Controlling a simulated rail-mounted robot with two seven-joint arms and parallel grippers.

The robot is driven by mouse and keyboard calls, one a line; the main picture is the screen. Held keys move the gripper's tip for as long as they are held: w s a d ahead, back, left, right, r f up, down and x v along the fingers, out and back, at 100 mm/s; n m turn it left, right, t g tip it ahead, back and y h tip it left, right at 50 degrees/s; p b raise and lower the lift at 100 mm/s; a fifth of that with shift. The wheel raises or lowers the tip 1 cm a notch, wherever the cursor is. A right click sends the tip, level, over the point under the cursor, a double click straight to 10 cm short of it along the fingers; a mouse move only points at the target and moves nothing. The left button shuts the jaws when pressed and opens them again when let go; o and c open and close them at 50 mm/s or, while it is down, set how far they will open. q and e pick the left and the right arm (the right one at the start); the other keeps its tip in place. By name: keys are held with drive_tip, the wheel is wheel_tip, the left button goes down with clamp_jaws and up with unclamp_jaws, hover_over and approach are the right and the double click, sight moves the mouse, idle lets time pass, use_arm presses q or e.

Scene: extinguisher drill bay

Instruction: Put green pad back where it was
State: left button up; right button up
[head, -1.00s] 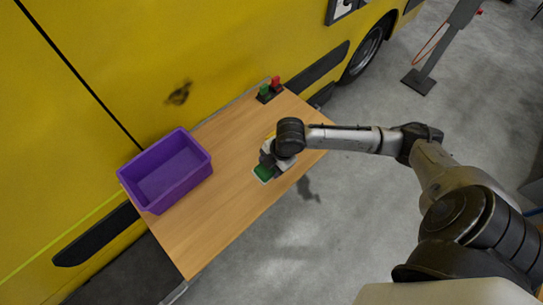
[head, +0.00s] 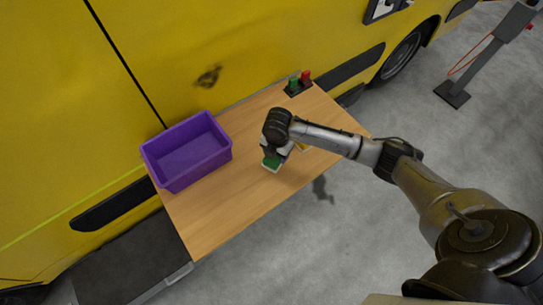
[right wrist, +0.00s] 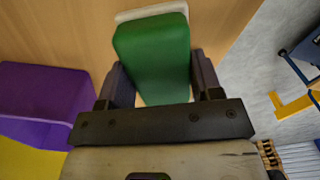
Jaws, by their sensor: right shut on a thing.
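The green pad (head: 271,162) has a pale edge on its lower side in the head view. My right gripper (head: 276,152) is shut on it above the wooden table, near the table's front edge. In the right wrist view the green pad (right wrist: 155,55) sits between the two dark fingers (right wrist: 158,88), and a pale strip shows beyond its far end. I cannot tell whether the pad touches the table. My left gripper is not in view.
A purple bin (head: 187,151) stands on the left part of the table (head: 225,205). A small dark stand with green and red blocks (head: 298,84) is at the back right. The yellow vehicle (head: 215,45) borders the table's back. Bare tabletop lies between bin and gripper.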

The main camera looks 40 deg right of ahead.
drive_tip(key=shift+w+f, duration=0.4)
drive_tip(key=shift+w, duration=0.25)
drive_tip(key=shift+w+f, duration=0.4)
drive_tip(key=shift+w, duration=0.2)
drive_tip(key=shift+f+b, duration=0.3)
drive_tip(key=shift+f, duration=1.7)
drive_tip(key=o, duration=0.8)
drive_tip(key=shift+o, duration=0.2)
